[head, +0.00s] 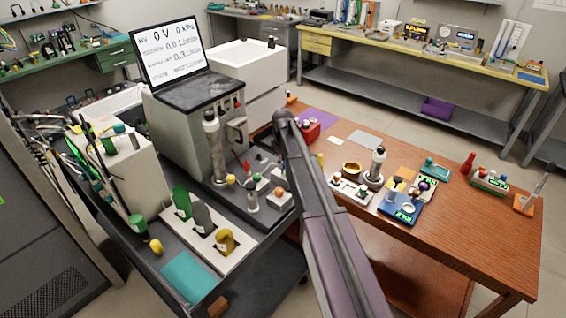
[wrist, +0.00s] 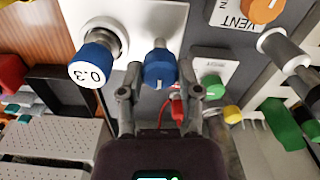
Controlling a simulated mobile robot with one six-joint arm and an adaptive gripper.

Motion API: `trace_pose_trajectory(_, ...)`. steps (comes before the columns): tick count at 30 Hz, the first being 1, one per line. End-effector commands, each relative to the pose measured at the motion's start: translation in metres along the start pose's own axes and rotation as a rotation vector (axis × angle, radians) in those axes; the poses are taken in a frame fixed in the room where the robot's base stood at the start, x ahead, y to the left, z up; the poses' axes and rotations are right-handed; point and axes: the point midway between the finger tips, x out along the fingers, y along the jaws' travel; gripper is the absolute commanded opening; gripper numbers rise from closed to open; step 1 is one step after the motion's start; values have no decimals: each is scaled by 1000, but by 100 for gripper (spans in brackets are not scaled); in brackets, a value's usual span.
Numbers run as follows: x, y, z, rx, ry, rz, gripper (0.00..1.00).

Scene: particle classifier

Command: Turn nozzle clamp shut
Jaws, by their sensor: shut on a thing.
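In the wrist view, my gripper (wrist: 159,75) is closed around a small blue knob (wrist: 160,62) with a pale pointer mark, one finger on each side. The knob sits by the edge of a white plate (wrist: 150,18) and appears to be the nozzle clamp's handle; I see no readable label on it. To its left, a blue-ringed nozzle (wrist: 95,62) with a white face reading 0.3 stands on the same plate. In the head view, my arm hides the gripper and the knob.
An orange knob (wrist: 265,9) marked VENT, a green knob (wrist: 212,86) and a grey-and-black cylinder (wrist: 284,50) stand close on the right. In the head view, the instrument with a screen (head: 170,52) stands left of my arm; a wooden table (head: 460,235) lies right.

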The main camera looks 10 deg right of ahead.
Motion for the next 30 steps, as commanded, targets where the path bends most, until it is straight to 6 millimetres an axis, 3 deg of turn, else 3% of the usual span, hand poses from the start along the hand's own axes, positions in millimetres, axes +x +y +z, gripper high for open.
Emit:
trace_pose_trajectory(11,0,-1,0,134,0,-2,0)
trace_pose_trajectory(30,0,-2,0,697,-1,-3,0)
